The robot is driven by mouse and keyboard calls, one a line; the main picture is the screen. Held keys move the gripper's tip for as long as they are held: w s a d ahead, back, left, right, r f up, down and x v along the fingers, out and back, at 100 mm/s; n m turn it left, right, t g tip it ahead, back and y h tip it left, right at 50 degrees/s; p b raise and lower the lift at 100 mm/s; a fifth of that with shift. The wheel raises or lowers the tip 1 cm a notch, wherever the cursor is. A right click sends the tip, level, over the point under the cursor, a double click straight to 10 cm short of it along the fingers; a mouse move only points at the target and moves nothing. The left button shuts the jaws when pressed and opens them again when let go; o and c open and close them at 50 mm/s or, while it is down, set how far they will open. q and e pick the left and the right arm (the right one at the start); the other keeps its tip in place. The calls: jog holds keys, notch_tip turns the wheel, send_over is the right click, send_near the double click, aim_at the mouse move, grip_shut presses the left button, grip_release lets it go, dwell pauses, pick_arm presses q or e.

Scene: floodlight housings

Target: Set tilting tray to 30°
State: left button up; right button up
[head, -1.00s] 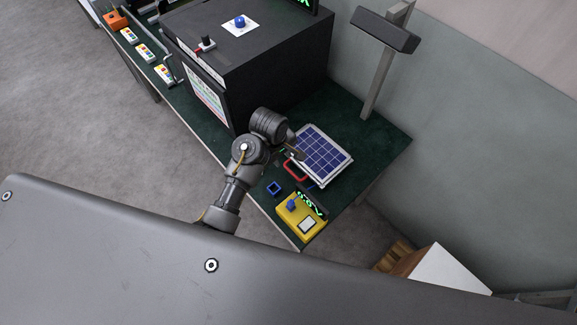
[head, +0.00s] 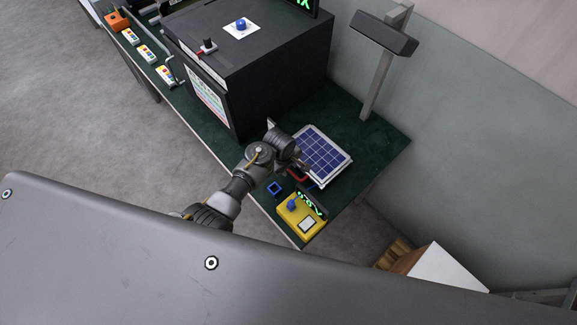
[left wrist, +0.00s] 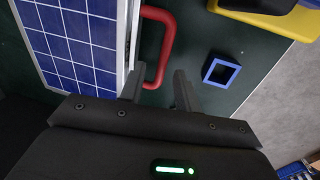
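The tilting tray, a blue gridded panel (head: 322,150) in a white frame, lies on the green bench top. It fills the upper left of the left wrist view (left wrist: 72,45). Its red handle (head: 298,176) stands at its near-left side, partly hidden by my arm in the head view. In the left wrist view the U-shaped handle (left wrist: 168,45) shows plainly, just beyond my fingertips. My left gripper (head: 303,168) is close to the handle. Its two fingers (left wrist: 157,82) are apart, with the handle's lower end near the gap; contact cannot be told. My right gripper is out of view.
A blue square ring (head: 274,188) and a yellow box (head: 302,214) with a blue knob and green display are beside the tray. A large black cabinet (head: 270,85) stands behind my arm. A post with a dark lamp head (head: 372,35) rises at the back.

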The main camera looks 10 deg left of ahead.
pick_arm(q)
jog(key=shift+f, duration=0.25)
jog(key=shift+c, duration=0.4)
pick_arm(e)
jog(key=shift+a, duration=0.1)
pick_arm(q)
grip_shut()
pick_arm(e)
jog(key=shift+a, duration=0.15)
